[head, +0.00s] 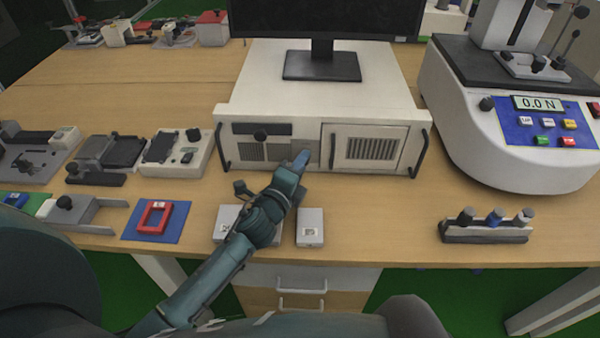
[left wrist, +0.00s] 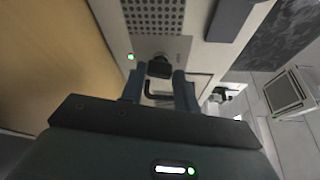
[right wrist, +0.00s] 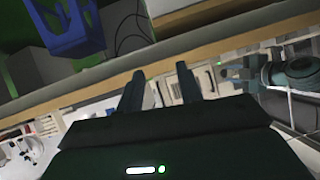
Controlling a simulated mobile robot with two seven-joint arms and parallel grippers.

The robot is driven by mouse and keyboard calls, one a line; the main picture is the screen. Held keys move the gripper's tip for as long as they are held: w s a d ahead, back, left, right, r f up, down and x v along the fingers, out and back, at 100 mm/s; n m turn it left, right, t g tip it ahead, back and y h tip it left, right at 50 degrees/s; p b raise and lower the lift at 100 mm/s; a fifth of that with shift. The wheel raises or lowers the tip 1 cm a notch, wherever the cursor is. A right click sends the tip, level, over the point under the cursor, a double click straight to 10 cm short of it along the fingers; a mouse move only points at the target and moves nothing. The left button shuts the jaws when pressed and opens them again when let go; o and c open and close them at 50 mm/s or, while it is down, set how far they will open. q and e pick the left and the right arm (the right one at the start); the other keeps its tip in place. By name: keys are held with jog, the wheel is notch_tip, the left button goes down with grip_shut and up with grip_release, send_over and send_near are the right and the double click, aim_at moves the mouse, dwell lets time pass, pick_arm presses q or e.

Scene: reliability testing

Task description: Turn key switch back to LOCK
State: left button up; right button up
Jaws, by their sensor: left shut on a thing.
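The key switch (left wrist: 159,67) is a black knob on the light front panel of the white case (head: 310,176). In the left wrist view it sits at the fingertips, between the two blue-grey fingers. My left gripper (head: 301,158) reaches the middle of the case front and is shut on the key switch. It also shows in the left wrist view (left wrist: 158,88). In the head view the gripper hides the switch, and I cannot read its position marks. My right gripper (right wrist: 161,88) is open and empty, away from the case.
A green light (left wrist: 131,57) glows beside the switch. A monitor (head: 325,20) stands on the case. A force tester (head: 510,120) stands at the right. The table is clear between the case and the rack.

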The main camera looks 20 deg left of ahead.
pick_arm(q)
jog(key=shift+f+n+b, duration=0.15)
jog(key=shift+n+b, duration=0.25)
jog(key=shift+b, duration=0.1)
jog(key=o, duration=1)
jog(key=s, duration=0.4)
jog(key=s+a, duration=0.1)
jog(key=s, duration=0.3)
jog(key=s+b, duration=0.1)
jog(key=s, duration=0.4)
jog(key=shift+a+r, duration=0.25)
jog(key=shift+r, duration=0.1)
